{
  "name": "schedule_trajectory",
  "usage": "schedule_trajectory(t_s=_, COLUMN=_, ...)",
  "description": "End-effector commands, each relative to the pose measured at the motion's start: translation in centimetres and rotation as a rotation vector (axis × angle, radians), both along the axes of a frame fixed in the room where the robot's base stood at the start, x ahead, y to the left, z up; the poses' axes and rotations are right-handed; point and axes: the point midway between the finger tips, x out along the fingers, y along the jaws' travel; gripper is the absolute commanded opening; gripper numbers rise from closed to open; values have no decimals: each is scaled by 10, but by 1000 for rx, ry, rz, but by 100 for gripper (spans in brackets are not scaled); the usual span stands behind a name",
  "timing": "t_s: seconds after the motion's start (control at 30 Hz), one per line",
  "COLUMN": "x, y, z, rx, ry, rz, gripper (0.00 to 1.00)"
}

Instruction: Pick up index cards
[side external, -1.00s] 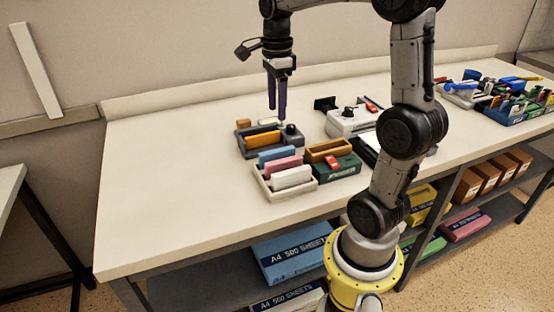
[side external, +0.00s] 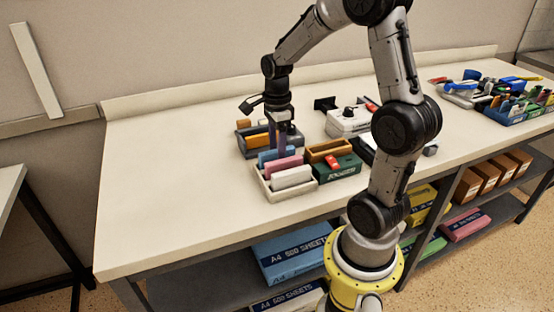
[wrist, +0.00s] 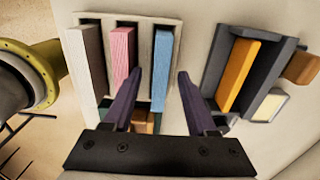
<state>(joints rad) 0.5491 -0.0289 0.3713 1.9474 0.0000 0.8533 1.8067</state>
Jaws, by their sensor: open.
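A cream tray (side external: 265,192) holds blue (side external: 268,157), pink (side external: 283,167) and white (side external: 291,177) upright card-like blocks in separate slots; I cannot tell which are the index cards. A dark grey tray (wrist: 215,62) beside it holds an orange block (wrist: 238,74). My gripper (side external: 283,148) is low over the back end of the cream tray, pointing down. In the wrist view my gripper (wrist: 161,78) is open and empty, with the blue block (wrist: 162,60) lined up between its fingertips. In the side view my fingers partly hide the grey tray.
A brown wooden box (side external: 328,148) and a green box (side external: 337,170) with a red item stand close on the right. A white device (side external: 348,122) is behind them. Crowded trays (side external: 520,108) sit far right. The table's left half is clear.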

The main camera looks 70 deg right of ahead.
Motion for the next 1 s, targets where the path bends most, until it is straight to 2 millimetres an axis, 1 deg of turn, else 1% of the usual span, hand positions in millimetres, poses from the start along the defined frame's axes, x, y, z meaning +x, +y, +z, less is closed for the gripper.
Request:
schedule_trajectory(t_s=0.03, x=0, y=0, z=-5, rx=1, ry=1, rz=0, gripper=57)
schedule_trajectory(t_s=0.1, x=0, y=0, z=-9, rx=0, ry=0, rz=0, gripper=57)
schedule_trajectory(t_s=0.33, x=0, y=0, z=-11, rx=-1, ry=-2, rz=0, gripper=57)
schedule_trajectory(t_s=0.37, x=0, y=0, z=-11, rx=-1, ry=-1, rz=0, gripper=56)
schedule_trajectory(t_s=0.4, x=0, y=0, z=-11, rx=-1, ry=-1, rz=0, gripper=48)
schedule_trajectory(t_s=0.67, x=0, y=0, z=-11, rx=-1, ry=-1, rz=0, gripper=2)
schedule_trajectory(t_s=0.7, x=0, y=0, z=-10, rx=-1, ry=-1, rz=0, gripper=0)
schedule_trajectory(t_s=1.0, x=0, y=0, z=-10, rx=-1, ry=-2, rz=0, gripper=0)
